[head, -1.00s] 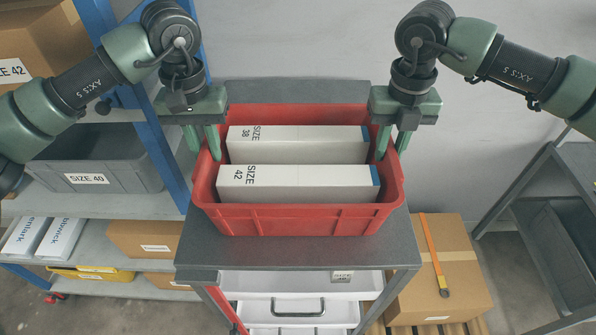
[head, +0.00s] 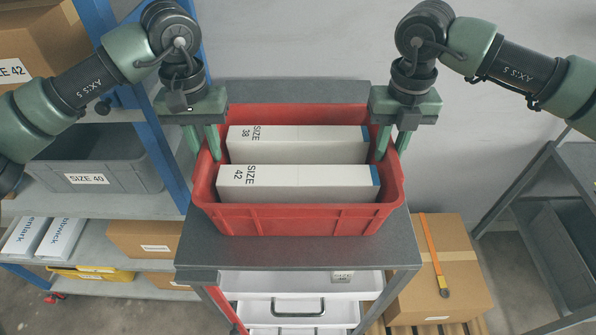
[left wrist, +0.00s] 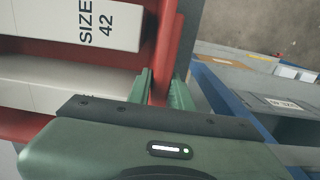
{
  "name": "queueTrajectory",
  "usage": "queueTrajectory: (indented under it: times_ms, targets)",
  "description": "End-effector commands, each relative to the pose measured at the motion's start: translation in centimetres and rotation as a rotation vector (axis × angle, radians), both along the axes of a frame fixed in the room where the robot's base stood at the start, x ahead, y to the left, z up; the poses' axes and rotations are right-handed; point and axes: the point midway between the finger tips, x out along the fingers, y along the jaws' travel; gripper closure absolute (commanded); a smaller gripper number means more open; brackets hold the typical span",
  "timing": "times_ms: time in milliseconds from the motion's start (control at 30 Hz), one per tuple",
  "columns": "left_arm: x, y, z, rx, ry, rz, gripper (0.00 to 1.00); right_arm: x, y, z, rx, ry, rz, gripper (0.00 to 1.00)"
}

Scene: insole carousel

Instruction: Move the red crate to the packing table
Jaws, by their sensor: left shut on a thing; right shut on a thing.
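The red crate (head: 300,222) rests on the grey top of a drawer cart (head: 300,254), or very close above it. It holds two white boxes, one marked SIZE 38 (head: 300,151) and one marked SIZE 42 (head: 300,191). My left gripper (head: 205,150) is shut on the crate's left wall. In the left wrist view its fingers (left wrist: 162,92) stand on both sides of the red wall. My right gripper (head: 392,152) is shut on the crate's right wall. The packing table cannot be made out for certain.
A blue-posted shelf (head: 170,160) with a grey SIZE 40 bin (head: 95,163) stands close on the left. A cardboard box (head: 437,280) with an orange strap sits on a pallet at lower right. A grey rack (head: 540,190) stands at the right edge.

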Motion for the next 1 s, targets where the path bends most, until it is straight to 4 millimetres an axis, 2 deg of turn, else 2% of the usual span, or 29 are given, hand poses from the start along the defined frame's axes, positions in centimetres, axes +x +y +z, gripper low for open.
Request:
queueTrajectory:
  times_ms: [567,1000]
  targets:
    - [0.0,0.0,0.6,0.000,-0.003,0.000,1.00,0.0,0.0,0.6,0.000,-0.002,0.001,1.00]
    - [0.0,0.0,4.4,0.000,-0.002,0.000,1.00,0.0,0.0,4.3,-0.001,-0.001,0.001,1.00]
